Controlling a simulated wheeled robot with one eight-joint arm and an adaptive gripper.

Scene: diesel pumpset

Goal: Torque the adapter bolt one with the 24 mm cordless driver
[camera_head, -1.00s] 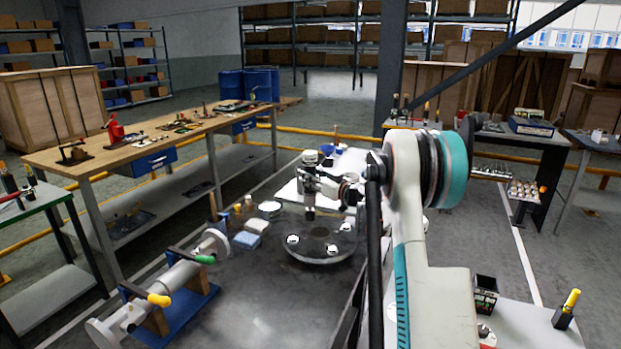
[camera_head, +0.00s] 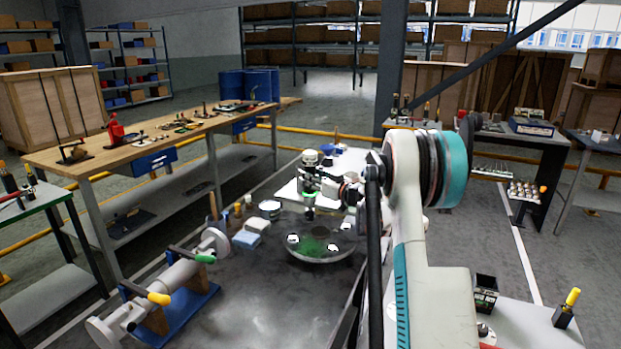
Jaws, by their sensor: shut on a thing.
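A round metal adapter plate (camera_head: 322,257) lies on the dark table, with several bright bolt heads near its rim. One bolt head (camera_head: 293,239) shows at its left and another (camera_head: 332,249) at its front. My gripper (camera_head: 309,190) is above the plate's back left side, shut on the cordless driver (camera_head: 309,203), which points down. A green glow shows on the driver's lower part and a green tint lies on the plate. The driver is small in view, and I cannot tell whether its tip touches a bolt. My arm hides the area to the right.
A blue stand (camera_head: 190,315) with a grey cylinder and yellow and green handles is at the front left. Sponges (camera_head: 257,225) and small bottles stand left of the plate. A wooden workbench (camera_head: 150,140) runs along the left.

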